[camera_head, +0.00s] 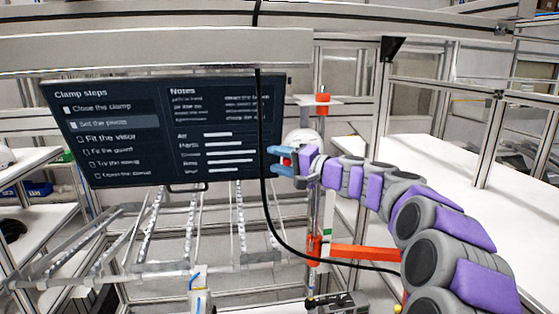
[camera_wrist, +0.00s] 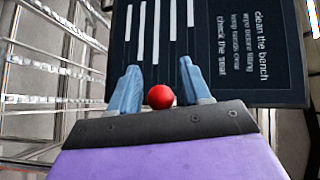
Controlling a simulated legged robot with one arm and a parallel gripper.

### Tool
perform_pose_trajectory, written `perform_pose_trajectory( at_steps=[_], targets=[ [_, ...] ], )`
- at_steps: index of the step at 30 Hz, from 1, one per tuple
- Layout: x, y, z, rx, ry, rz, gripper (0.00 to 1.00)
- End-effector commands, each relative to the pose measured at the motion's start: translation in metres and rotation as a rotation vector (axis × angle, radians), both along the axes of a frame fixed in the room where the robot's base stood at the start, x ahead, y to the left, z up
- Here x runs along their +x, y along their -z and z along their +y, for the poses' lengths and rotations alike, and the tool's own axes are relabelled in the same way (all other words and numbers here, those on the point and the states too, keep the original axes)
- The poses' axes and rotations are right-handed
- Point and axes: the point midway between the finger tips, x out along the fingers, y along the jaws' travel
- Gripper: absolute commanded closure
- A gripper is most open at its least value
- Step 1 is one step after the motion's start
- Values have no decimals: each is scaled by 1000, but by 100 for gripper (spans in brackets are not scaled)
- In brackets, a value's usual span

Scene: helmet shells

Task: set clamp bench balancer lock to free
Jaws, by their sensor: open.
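My gripper (camera_head: 274,160) has blue fingers and is open, in front of the right edge of the dark screen in the head view. A small red ball (camera_head: 287,161) shows between its fingers. In the wrist view the red ball (camera_wrist: 160,97) sits between the two spread blue fingers (camera_wrist: 160,82), close to the palm; I cannot tell whether they touch it. The ball looks like a knob, but what it is fixed to is hidden. A pale round housing (camera_head: 303,136) shows just behind my gripper. I cannot tell the lock's setting.
The screen (camera_head: 120,150) lists clamp steps, with "Set the pivots" highlighted. A black cable (camera_head: 263,110) hangs beside my gripper and curves right. An upright post carries a red cap (camera_head: 322,97) and an orange bar (camera_head: 362,252). A white table (camera_head: 440,180) stands right, metal rails (camera_head: 150,225) lower left.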

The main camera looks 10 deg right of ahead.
Motion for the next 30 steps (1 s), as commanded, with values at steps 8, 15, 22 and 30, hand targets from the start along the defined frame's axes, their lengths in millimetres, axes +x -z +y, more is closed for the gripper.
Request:
perform_pose_trajectory(
  at_steps=[8,15,22,30],
  targets=[
    [0,0,0,0,0,0,66],
    [0,0,0,0,0,0,89],
    [0,0,-1,0,0,0,100],
    [1,0,-1,0,1,0,100]
  ],
)
